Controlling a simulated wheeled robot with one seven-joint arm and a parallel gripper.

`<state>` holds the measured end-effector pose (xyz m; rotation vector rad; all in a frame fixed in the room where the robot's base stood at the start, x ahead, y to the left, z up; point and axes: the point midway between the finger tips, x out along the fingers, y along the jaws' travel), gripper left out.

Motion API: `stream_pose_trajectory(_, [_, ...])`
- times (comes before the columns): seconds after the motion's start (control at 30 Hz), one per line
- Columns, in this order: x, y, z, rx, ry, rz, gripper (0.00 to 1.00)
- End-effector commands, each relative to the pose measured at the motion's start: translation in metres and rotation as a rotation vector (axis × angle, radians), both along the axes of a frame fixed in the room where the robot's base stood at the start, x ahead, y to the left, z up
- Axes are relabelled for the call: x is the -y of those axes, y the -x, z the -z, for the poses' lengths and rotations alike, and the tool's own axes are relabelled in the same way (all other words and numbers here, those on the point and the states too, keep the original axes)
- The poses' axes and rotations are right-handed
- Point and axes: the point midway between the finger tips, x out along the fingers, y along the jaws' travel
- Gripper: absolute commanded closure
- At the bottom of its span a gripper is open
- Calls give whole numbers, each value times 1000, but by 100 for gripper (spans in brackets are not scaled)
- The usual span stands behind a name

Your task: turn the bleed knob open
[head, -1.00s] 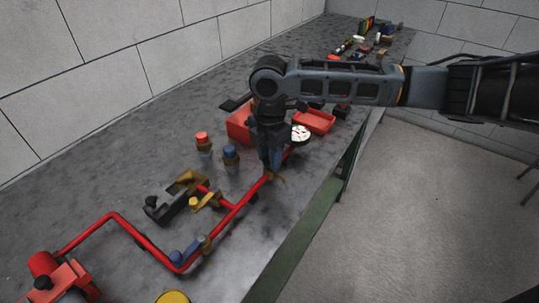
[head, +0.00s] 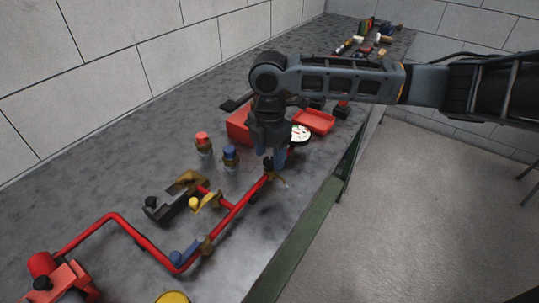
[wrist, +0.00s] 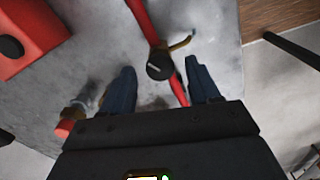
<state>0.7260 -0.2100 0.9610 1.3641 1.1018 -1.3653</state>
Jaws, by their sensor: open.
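The bleed knob is a small black round knob (wrist: 159,66) on a brass fitting at the red pipe. A thin brass spout (wrist: 181,42) sticks out beside it. In the head view the knob (head: 268,163) shows as a dark spot at the pipe's upper end, partly hidden by my gripper. My gripper (head: 271,154) points down above the fitting. In the wrist view my gripper (wrist: 160,72) is open, with one blue finger on each side of the knob and a gap to both. I cannot tell the knob's angle.
A red pipe (head: 231,214) runs along the bench (head: 120,170), with yellow-handled (head: 195,203) and blue-handled (head: 183,254) valves. A white gauge (head: 300,133) and red tray (head: 315,121) stand behind my gripper. Red-topped (head: 203,142) and blue-topped (head: 230,155) fittings stand left.

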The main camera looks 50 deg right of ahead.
Motion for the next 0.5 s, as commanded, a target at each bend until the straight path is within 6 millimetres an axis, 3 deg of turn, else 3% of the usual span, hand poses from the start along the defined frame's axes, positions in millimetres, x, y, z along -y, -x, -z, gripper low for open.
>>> stream_pose_trajectory(0.3, [0, -1, -49, 3, 2, -1, 39])
stream_pose_trajectory(0.5, [0, 0, -67, 3, 2, -1, 39])
